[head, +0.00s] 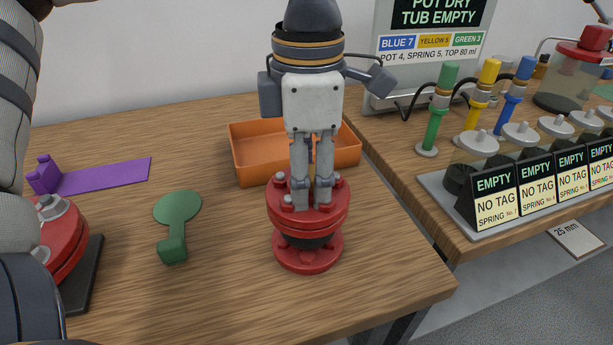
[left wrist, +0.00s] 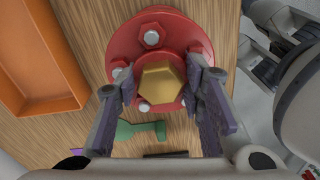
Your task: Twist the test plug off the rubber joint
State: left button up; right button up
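The rubber joint (head: 308,255) stands upright near the table's front edge, with black rubber between two red bolted flanges. In the left wrist view its red upper flange (left wrist: 125,42) surrounds the brass-coloured hexagonal test plug (left wrist: 160,82). My left gripper (head: 312,203) points down over the joint. The fingers hide the plug in the head view.
An orange tray (head: 252,165) stands just behind the joint. A green tool (head: 177,210) and a purple one (head: 105,177) lie to its left. Another red flanged part (head: 66,240) is at far left.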

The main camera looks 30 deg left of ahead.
pick_arm(q)
jog(key=c, duration=0.4)
jog(key=o, duration=1.3)
